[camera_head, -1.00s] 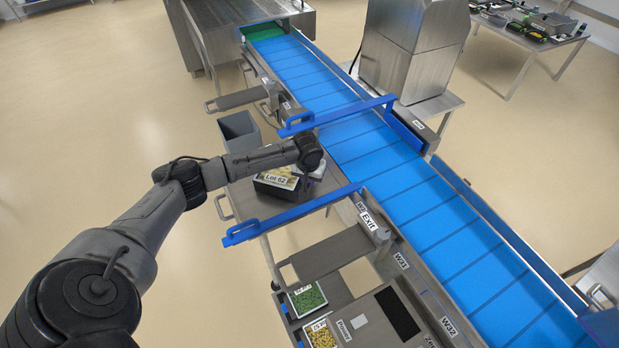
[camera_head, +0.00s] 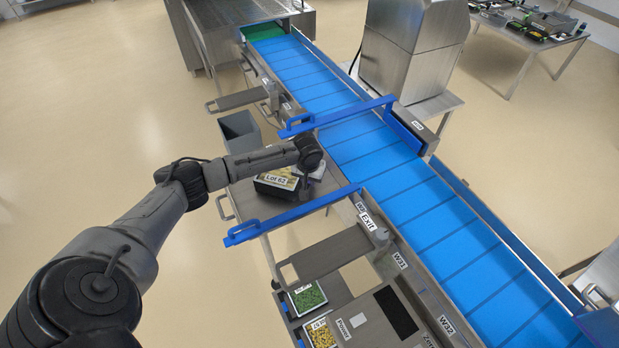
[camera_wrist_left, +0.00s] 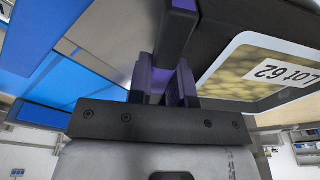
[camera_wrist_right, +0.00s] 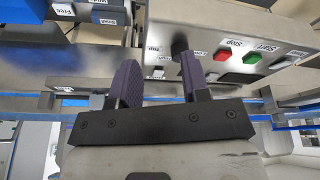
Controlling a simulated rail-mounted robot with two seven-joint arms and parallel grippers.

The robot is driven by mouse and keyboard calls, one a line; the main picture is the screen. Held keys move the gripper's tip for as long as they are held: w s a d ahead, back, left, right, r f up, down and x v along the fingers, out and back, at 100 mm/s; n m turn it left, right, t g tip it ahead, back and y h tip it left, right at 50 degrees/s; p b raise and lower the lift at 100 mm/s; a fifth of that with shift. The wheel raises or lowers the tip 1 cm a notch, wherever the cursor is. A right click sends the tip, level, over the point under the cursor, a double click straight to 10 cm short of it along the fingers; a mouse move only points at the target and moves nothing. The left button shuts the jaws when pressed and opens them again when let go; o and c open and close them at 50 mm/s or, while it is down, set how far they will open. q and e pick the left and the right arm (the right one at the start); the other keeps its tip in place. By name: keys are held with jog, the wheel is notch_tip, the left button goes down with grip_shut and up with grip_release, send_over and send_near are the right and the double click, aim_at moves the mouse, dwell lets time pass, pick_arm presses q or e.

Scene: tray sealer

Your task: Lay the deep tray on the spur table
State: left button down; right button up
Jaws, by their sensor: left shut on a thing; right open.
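The deep tray (camera_head: 263,190) is black with a "Lot 62" label on its printed top, and in the left wrist view (camera_wrist_left: 230,103) it fills the upper right. My left gripper (camera_wrist_left: 168,82) is shut on a dark part of its rim. In the head view, the wrist partly covers the tray's right end. The tray is over the steel spur table (camera_head: 246,208), left of the conveyor; I cannot tell whether it touches the top. My right gripper (camera_wrist_right: 160,82) is open and empty, in front of a control panel (camera_wrist_right: 220,30); it is not in the head view.
A grey bin (camera_head: 238,130) stands behind the table. Trays of green (camera_head: 308,297) and yellow (camera_head: 322,335) contents sit in front.

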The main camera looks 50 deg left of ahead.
pick_arm(q)
jog(key=shift+p, duration=0.55)
dwell(0.6)
jog(key=c, duration=1)
grip_release()
jog(key=shift+c, duration=1.4)
notch_tip(320, 180, up, 4)
jog(key=p, duration=0.4)
jog(key=shift+f+p, duration=0.1)
jog(key=shift+p, duration=0.2)
notch_tip(320, 180, up, 3)
jog(key=p, duration=0.4)
